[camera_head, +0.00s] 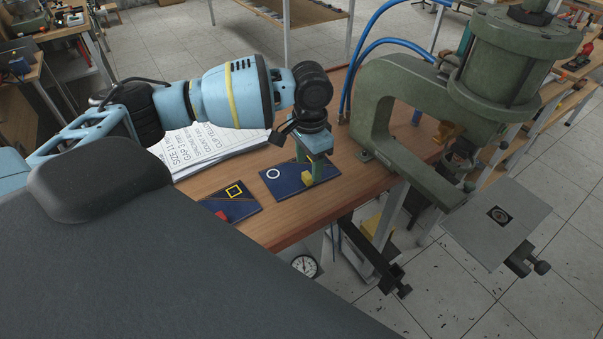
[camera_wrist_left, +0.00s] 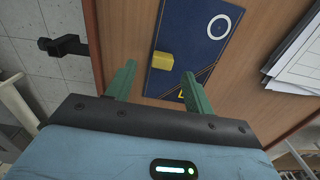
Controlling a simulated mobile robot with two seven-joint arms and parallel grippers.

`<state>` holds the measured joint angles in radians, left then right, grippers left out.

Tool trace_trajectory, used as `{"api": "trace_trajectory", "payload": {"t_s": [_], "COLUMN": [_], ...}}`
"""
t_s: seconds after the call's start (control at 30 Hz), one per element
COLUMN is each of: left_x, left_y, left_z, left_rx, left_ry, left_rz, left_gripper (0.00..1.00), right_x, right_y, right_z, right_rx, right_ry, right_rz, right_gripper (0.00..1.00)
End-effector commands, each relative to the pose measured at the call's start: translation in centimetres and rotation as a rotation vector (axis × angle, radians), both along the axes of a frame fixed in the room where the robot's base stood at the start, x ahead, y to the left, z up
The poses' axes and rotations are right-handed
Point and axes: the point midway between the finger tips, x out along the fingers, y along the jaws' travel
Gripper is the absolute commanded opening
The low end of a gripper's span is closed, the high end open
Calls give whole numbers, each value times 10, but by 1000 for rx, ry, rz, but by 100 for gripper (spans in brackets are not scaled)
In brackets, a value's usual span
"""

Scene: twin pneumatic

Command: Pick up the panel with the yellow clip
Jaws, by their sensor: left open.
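The dark blue panel (camera_head: 278,187) with a white ring lies flat on the wooden bench and bears the yellow clip (camera_head: 308,181). In the left wrist view the panel (camera_wrist_left: 196,45) fills the upper middle, with the yellow clip (camera_wrist_left: 163,61) near its left edge. My left gripper (camera_head: 309,168) points down over this panel, close to the clip. Its two green fingers are open and spread, with the clip between and just beyond the tips in the left wrist view (camera_wrist_left: 158,70). Whether they touch anything is unclear. My right gripper is out of view.
A second blue panel (camera_head: 237,208) with a yellow square and a red clip lies to the left. Printed sheets (camera_head: 215,143) lie behind it. A green press (camera_head: 385,95) with blue hoses stands right of my gripper. The bench's front edge is close.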

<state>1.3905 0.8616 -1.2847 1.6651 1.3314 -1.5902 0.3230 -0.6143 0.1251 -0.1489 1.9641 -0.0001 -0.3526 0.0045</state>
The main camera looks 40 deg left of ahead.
Motion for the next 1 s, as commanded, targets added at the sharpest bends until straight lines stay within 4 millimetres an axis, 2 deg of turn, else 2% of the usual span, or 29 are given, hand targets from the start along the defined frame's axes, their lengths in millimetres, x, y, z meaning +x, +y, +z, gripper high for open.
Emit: {"api": "trace_trajectory", "payload": {"t_s": [0.03, 0.2, 0.53, 0.9, 1.0], "left_x": [0, 0, 0, 0, 0], "left_y": [3, 3, 3, 3, 3], "left_z": [-9, -30, -34, -34, -34], "left_rx": [2, 1, 0, 0, 0], "left_ry": [4, 2, -1, -1, -1], "left_rz": [1, 0, -1, -1, -1], "left_gripper": [53, 53, 51, 4, 4], "right_x": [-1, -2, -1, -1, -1], "right_y": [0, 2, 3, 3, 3], "right_z": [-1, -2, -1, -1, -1], "right_rx": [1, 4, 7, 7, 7], "right_ry": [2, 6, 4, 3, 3], "right_rz": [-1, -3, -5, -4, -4], "right_gripper": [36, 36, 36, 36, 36]}}
